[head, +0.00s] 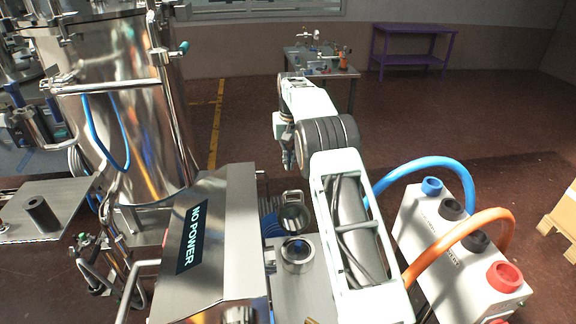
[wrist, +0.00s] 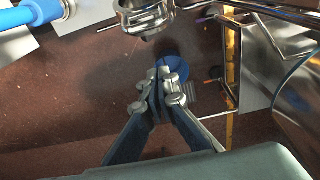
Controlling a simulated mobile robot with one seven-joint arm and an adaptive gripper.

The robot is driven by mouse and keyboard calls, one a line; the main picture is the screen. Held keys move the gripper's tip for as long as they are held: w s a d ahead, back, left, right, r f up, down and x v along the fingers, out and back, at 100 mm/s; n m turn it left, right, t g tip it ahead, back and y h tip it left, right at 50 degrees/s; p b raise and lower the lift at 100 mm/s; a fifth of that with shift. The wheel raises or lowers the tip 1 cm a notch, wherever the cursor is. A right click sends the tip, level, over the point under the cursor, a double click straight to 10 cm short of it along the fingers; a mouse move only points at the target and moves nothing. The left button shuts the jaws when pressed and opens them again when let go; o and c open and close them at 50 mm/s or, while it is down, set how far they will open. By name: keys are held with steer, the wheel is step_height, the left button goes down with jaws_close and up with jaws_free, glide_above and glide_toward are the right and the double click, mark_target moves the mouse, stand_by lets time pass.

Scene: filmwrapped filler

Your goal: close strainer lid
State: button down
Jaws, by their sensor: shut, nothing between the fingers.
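I cannot tell for certain which part is the strainer lid. In the head view, a round open metal cup (head: 298,254) stands on the steel worktop. Just behind it is another round metal piece with a loop handle (head: 293,215), tilted. In the wrist view, a metal ring-shaped fitting (wrist: 147,14) hangs at the top edge, partly cut off. My gripper (wrist: 170,74) is shut and empty, below that fitting in the picture and apart from it. In the head view my gripper (head: 287,160) points down, beyond the cups and to the right of the big tank.
A large steel tank (head: 120,110) stands left. A steel cabinet marked NO POWER (head: 215,240) is in front. A white box (head: 450,250) with blue and orange hoses stands right. A small table (head: 340,72) and a purple bench (head: 412,30) are far back. Open floor lies between.

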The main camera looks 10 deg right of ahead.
steer(key=shift+s+f+p, duration=0.3)
steer(key=shift+s+f, duration=0.2)
steer(key=shift+f, duration=0.65)
steer(key=shift+s+f+p, duration=0.35)
steer(key=shift+s+f, duration=0.1)
steer(key=shift+f, duration=0.7)
steer(key=shift+s+f+p, duration=0.3)
steer(key=shift+s+f, duration=0.2)
steer(key=shift+f, duration=0.65)
steer(key=shift+b, duration=0.4)
